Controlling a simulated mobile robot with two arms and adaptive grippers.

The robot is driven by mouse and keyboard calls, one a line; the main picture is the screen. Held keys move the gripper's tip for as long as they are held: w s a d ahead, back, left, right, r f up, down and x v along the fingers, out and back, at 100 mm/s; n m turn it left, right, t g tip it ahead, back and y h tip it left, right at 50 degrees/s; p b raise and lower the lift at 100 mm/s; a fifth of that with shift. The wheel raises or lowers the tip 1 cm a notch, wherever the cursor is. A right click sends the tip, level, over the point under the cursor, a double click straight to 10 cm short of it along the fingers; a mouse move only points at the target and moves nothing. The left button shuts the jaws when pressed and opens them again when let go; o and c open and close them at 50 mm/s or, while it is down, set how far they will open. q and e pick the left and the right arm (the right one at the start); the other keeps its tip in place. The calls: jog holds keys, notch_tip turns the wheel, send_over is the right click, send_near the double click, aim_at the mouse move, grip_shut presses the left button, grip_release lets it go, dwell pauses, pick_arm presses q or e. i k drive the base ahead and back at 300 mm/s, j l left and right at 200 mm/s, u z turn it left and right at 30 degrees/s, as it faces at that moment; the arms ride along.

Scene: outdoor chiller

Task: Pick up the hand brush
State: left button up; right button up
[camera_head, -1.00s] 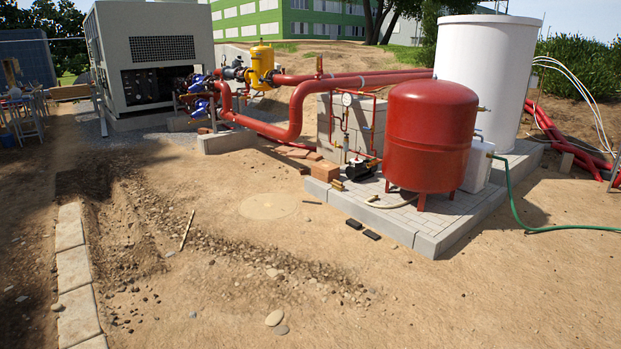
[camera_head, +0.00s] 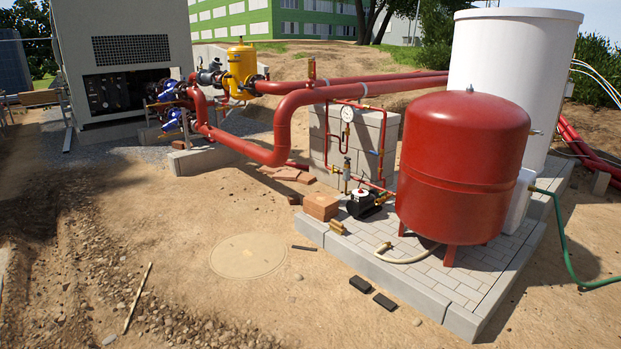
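I cannot make out a hand brush for certain. Two small dark blocks lie on the sand in front of the paved plinth, a nearer one (camera_head: 384,301) and a farther one (camera_head: 360,284); they are too small to identify. A thin dark strip (camera_head: 303,247) lies on the sand left of the plinth. A small yellowish-brown item (camera_head: 337,226) sits on the plinth's left corner, also too small to name. Neither of my grippers is in view.
The plinth (camera_head: 405,285) carries a red tank (camera_head: 462,170), a white tank (camera_head: 565,60) and a small pump (camera_head: 361,203). Red pipes (camera_head: 283,130) run to the chiller (camera_head: 125,50). A green hose (camera_head: 570,245) lies right. Open sand surrounds a round cover (camera_head: 248,256); rubble lies left.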

aim_at(339, 228)
jog(key=i, duration=2.6)
